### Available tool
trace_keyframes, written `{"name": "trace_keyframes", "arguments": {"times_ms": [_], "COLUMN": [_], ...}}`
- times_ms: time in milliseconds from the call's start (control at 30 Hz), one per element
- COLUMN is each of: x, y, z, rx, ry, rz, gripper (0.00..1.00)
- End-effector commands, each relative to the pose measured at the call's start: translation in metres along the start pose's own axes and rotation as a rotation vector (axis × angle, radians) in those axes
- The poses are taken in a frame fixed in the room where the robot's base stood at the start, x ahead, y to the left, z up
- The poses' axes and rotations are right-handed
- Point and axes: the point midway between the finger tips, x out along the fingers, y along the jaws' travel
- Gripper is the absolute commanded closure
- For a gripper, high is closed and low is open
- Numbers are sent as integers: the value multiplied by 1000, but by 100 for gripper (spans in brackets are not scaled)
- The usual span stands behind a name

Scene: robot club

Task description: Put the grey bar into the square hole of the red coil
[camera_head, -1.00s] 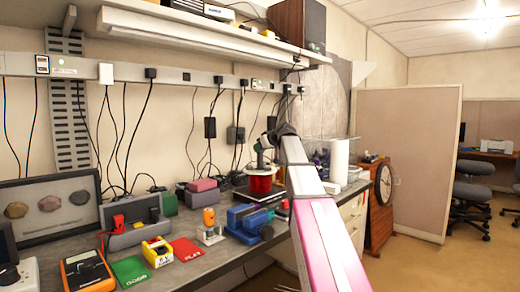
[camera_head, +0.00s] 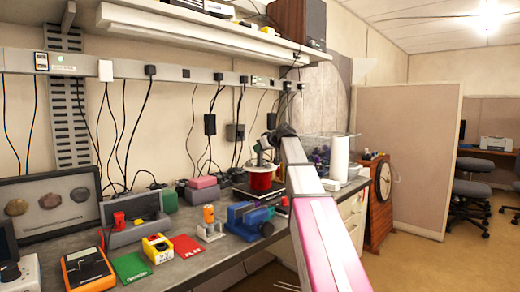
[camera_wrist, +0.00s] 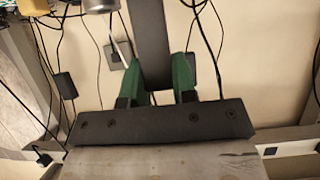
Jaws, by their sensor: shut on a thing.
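The red coil (camera_head: 260,181) stands upright at the far end of the workbench in the head view, with a pale rim at its top. My gripper (camera_head: 266,152) is small there, just above the coil. In the wrist view, the green fingers of my gripper (camera_wrist: 167,72) are shut on the dark grey bar (camera_wrist: 150,32), which extends past them to the picture's top edge. The coil's square hole is hidden in the head view. Whether the bar touches the coil cannot be told.
A blue vise (camera_head: 249,218) and an orange-topped part (camera_head: 209,215) stand nearer on the workbench. Red and grey boxes (camera_head: 203,188) are left of the coil. A white roll (camera_head: 339,159) stands to its right. Cables hang along the wall behind.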

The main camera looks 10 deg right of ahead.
Motion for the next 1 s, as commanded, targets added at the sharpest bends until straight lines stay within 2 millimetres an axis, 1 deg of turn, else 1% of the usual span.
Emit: {"name": "trace_keyframes", "arguments": {"times_ms": [200,233,300,1000], "x": [0,0,0,0], "y": [0,0,0,0], "z": [-1,-1,0,0], "rx": [0,0,0,0], "ry": [2,2,2,0], "rz": [0,0,0,0], "gripper": [100,65,45,45]}}
